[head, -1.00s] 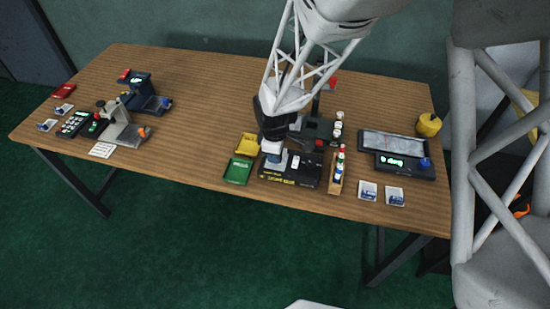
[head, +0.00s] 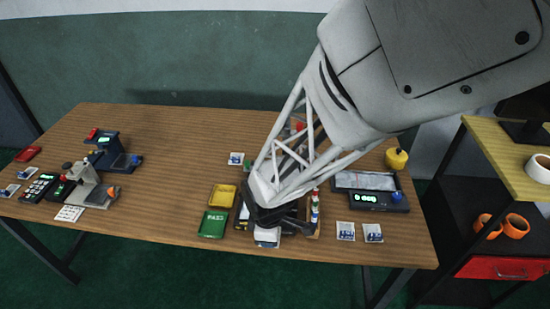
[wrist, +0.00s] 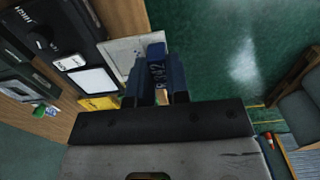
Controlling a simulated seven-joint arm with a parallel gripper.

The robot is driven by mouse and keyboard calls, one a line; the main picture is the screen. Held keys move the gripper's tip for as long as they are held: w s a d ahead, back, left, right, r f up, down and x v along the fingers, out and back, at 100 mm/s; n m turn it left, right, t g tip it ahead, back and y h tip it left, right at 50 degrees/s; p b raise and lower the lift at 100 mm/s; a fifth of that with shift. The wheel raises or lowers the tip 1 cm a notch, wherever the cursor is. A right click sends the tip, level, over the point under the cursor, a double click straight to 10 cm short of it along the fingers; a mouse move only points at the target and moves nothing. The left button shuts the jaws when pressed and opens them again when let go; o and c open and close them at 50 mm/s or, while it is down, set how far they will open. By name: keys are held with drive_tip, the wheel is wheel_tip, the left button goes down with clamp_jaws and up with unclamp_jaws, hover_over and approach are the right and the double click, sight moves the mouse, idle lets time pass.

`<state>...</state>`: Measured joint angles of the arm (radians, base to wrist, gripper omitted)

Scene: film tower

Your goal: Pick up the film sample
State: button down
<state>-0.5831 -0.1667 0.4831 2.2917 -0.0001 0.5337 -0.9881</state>
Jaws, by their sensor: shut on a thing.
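My gripper (wrist: 159,88) is shut on a dark blue lettered piece (wrist: 157,58), which appears to be the blue tab of a film sample. A pale square (wrist: 120,50) lies just behind that tab in the wrist view; I cannot tell whether it is the sample's own sheet. In the head view a white and blue item (head: 267,235) shows below the wrist at the table's front; the fingers are hidden by my arm. Other film samples, white squares with blue, lie to the right (head: 345,231) (head: 373,233) and behind (head: 236,158).
A green tray (head: 212,224) and a yellow tray (head: 222,196) stand left of my wrist. A bottle rack (head: 314,215) and a scale with a lit display (head: 378,201) stand right. The table's middle left is clear.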

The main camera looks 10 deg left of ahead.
drive_tip(key=shift+s+d+r, duration=0.15)
drive_tip(key=shift+s+d, duration=0.4)
drive_tip(key=shift+s, duration=0.3)
drive_tip(key=shift+w+a+f, duration=0.2)
drive_tip(key=shift+w+a, duration=3.1)
drive_tip(key=shift+w, duration=0.05)
drive_tip(key=shift+w+a+f, duration=0.15)
drive_tip(key=shift+w+a, duration=3.15)
drive_tip(key=shift+w+a+f, duration=0.2)
drive_tip(key=shift+w+a, duration=3.1)
drive_tip(key=shift+w, duration=0.05)
drive_tip(key=shift+f, duration=0.3)
drive_tip(key=shift+f, duration=2.45)
drive_tip(key=shift+f, duration=0.2)
